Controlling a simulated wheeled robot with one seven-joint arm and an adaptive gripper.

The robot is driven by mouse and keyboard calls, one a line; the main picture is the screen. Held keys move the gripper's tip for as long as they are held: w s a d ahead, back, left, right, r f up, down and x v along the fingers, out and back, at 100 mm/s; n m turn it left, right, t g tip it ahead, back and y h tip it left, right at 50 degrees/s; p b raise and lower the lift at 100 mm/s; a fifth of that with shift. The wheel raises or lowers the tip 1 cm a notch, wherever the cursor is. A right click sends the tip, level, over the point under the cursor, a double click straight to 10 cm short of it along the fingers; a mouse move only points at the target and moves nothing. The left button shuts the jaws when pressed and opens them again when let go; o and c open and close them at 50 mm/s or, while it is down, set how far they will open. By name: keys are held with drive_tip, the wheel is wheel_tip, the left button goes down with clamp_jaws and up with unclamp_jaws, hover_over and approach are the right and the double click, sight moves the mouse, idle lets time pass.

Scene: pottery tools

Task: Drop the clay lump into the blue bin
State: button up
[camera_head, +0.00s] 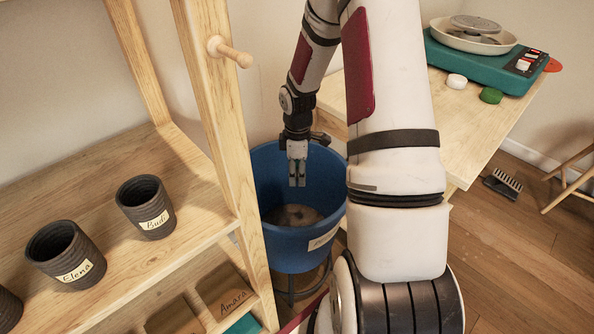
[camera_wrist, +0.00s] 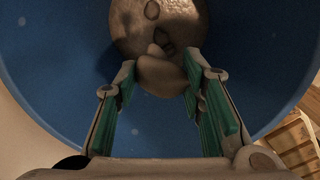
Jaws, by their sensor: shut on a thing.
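In the wrist view my gripper (camera_wrist: 158,70) is shut on the clay lump (camera_wrist: 160,76), a small smooth brown piece between the fingertips. The lump is hard to make out in the head view. The bin's blue wall (camera_wrist: 45,55) surrounds the fingers in the wrist view. A round brown mass (camera_wrist: 150,22) lies at the bin's bottom.
The shelf (camera_head: 150,255) on the left holds dark cups (camera_head: 148,205) with name labels. A brush (camera_head: 503,183) lies on the floor.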

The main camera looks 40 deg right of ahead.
sight(297, 172)
drive_tip(key=o, duration=1.2)
drive_tip(key=shift+o, duration=0.2)
drive_tip(key=shift+r, duration=0.15)
wheel_tip(297, 172, up, 12)
drive_tip(key=shift+s, duration=0.1)
